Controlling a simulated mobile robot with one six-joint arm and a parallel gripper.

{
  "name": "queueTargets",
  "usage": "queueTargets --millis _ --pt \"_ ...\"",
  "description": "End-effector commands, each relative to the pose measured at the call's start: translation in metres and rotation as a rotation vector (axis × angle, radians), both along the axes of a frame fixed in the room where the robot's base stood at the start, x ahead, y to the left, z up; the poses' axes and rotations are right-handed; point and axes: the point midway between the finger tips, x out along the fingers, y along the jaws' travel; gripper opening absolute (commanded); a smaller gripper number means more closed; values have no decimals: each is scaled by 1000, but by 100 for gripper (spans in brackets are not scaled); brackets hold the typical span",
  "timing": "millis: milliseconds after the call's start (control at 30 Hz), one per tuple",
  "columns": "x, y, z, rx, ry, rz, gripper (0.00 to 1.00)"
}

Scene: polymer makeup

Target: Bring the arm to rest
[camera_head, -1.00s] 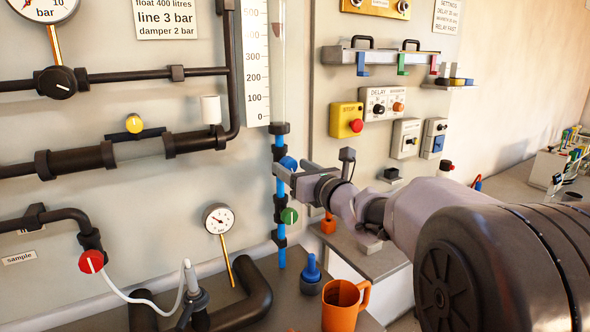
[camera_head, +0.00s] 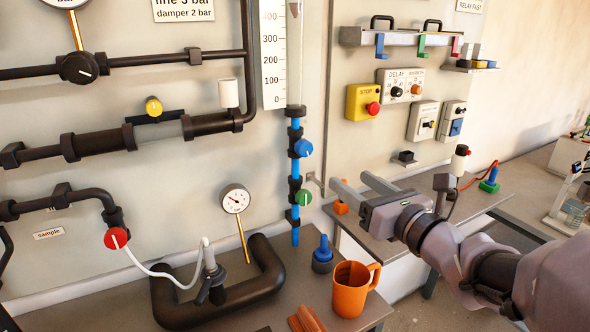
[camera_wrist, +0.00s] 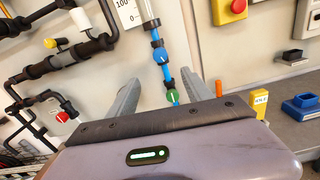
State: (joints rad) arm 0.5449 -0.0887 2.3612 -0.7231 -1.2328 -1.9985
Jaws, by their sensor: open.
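My gripper (camera_head: 357,188) is open and empty in the head view, its two grey fingers pointing left toward the panel, to the right of the blue tube. In the wrist view my gripper (camera_wrist: 170,98) shows its fingers spread apart with nothing between them that it touches. The blue tube (camera_head: 295,230) with a blue knob (camera_head: 303,148) and a green knob (camera_head: 305,197) stands beyond the fingers. My arm stretches in from the lower right.
An orange mug (camera_head: 350,290) and a blue stopper-like piece (camera_head: 322,255) stand on the bench below my gripper. A yellow stop box (camera_head: 362,102) and delay panel (camera_head: 400,86) are on the wall above. Dark pipes (camera_head: 170,305) fill the left. A right-hand bench (camera_head: 450,205) stands behind the arm.

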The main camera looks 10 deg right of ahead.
Motion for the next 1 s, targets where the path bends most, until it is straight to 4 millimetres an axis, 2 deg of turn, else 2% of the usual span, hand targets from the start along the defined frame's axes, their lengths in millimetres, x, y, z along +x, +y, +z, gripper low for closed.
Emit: queueTargets --millis 133,167,233,267,333,367,400,467,500,567,600,700,767,833,1000 --pt "1 -2 2 49 18 -27 59" --pt "2 -5 4 109 39 -58 59" --pt "1 -17 8 385 124 -193 59" --pt "-3 -23 9 563 167 -271 59" --pt "-23 -35 -3 1079 268 -478 59" --pt "-37 -36 -14 1321 307 -568 59" --pt "-58 -32 -31 1645 354 -688 59" --pt "-96 -14 -63 2112 414 -877 59" --pt "-123 5 -84 2395 447 -1016 59" --pt "-159 35 -107 2716 474 -1221 59" --pt "-179 53 -119 -2750 -460 1296 59" --pt "-217 87 -133 -2420 -368 1266 59" --pt "-229 99 -137 -2312 -335 1262 59" --pt "-236 105 -139 -2253 -316 1262 59" --pt "-237 106 -139 -2243 -310 1262 59"
